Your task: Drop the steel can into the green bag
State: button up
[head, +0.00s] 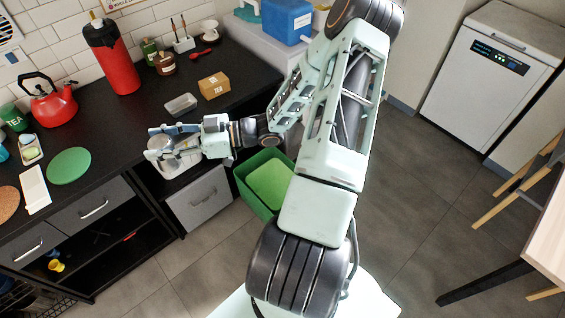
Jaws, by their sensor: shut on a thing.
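My gripper (176,130) is at the front edge of the black counter, with its fingers closed around a grey metal can (166,158). The can's lower part shows below the fingers; its upper part is partly hidden by them. A green open-topped bag (243,184) stands on the floor in front of the counter, to the right of and lower than the can. Its inside is a lighter green, and my arm hides part of its right side. The can is apart from the bag.
On the black counter (115,118) are a red kettle (53,105), a red flask (114,62), a clear tray (181,104), a cardboard box (214,86) and a green round mat (69,165). A blue box (287,20) stands at the back right. Grey floor (421,190) is open at right.

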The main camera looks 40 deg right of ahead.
aim_at(274, 192)
jog(key=k+l+u, duration=0.15)
jog(key=l, duration=0.25)
jog(key=k+l+u, duration=0.15)
jog(key=l, duration=0.25)
jog(key=k+l+u, duration=0.15)
jog(key=l, duration=0.25)
jog(key=l+u, duration=0.1)
jog(key=l, duration=0.2)
jog(key=k+l+u, duration=0.15)
jog(key=l, duration=0.15)
jog(key=l+u, duration=0.2)
jog(key=l, duration=0.45)
jog(key=k+l+u, duration=0.1)
jog(key=l+u, duration=0.15)
jog(key=l, duration=0.35)
jog(key=l+u, duration=0.25)
jog(key=l, duration=1.1)
